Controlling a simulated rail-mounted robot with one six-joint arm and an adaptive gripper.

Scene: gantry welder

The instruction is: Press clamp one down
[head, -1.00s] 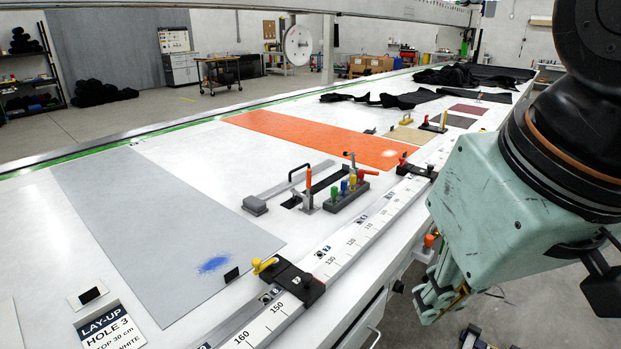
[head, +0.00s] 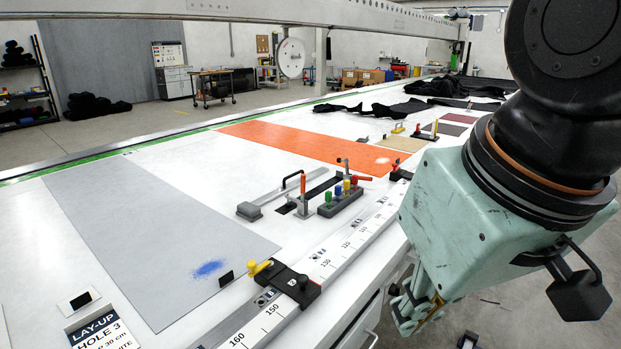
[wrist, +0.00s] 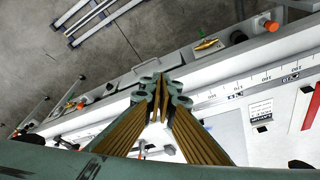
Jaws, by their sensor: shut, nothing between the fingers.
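A toggle clamp with an upright orange handle (head: 303,184) stands on the white table in the head view. A second lever clamp with a red handle (head: 360,177) stands just behind it to the right. No label shows which of these is clamp one. My gripper (head: 404,322) hangs beyond the table's right edge, over the floor side, apart from both clamps. In the wrist view my gripper (wrist: 160,84) has its fingers together and empty, above the table's edge. I cannot make out either clamp in the wrist view.
A block with coloured pegs (head: 340,203) sits beside the orange-handled clamp. A black slider with a yellow knob (head: 289,286) sits on the ruler rail (head: 262,322). Grey sheet (head: 150,235) and orange sheet (head: 290,146) lie flat. Orange buttons line the table side in the wrist view.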

